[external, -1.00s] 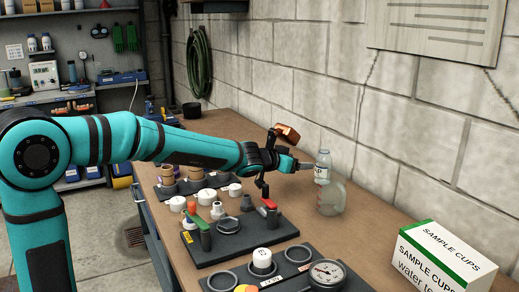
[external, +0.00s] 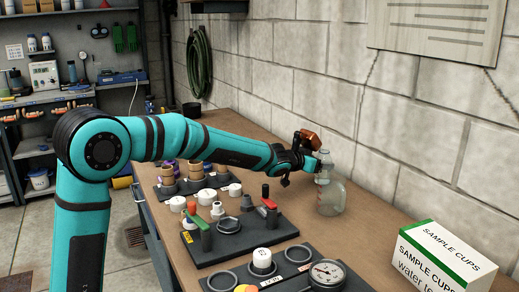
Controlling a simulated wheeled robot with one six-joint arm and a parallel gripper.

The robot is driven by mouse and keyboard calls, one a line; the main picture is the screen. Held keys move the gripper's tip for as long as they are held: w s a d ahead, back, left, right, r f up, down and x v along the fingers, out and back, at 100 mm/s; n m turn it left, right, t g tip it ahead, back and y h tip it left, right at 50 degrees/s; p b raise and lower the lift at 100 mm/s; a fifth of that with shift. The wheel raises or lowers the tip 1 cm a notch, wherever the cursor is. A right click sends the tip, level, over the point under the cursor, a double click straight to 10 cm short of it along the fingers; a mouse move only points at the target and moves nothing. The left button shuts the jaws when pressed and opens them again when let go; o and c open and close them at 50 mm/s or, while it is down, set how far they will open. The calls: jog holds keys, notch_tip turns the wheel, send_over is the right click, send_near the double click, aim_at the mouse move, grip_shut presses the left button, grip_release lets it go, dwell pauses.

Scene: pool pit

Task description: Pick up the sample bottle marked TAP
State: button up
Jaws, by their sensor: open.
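A small clear bottle with a whitish cap (external: 325,155) is near the wall, its lower part overlapping a larger clear jug (external: 332,198). Its label is too small and too covered to read, so I cannot tell if it says TAP. My gripper (external: 316,167) is open at the bottle's left side, level with its upper part. The gripper covers part of the bottle. I cannot tell whether the fingers touch it or reach around it. The jug stands on the wooden bench just below and right of the gripper.
A black board with valve fittings (external: 240,243) lies in front of the gripper. A pressure gauge (external: 326,273) and a SAMPLE CUPS box (external: 440,262) are nearer the camera. The block wall (external: 380,150) is close behind the bottle. Bare bench lies between jug and box.

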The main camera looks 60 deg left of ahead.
aim_at(327, 161)
jog(key=x, duration=0.4)
jog(key=shift+w+f, duration=0.1)
jog(key=shift+w, duration=0.3)
jog(key=c, duration=1.1)
jog(key=shift+r, duration=4.65)
jog(key=shift+r, duration=0.25)
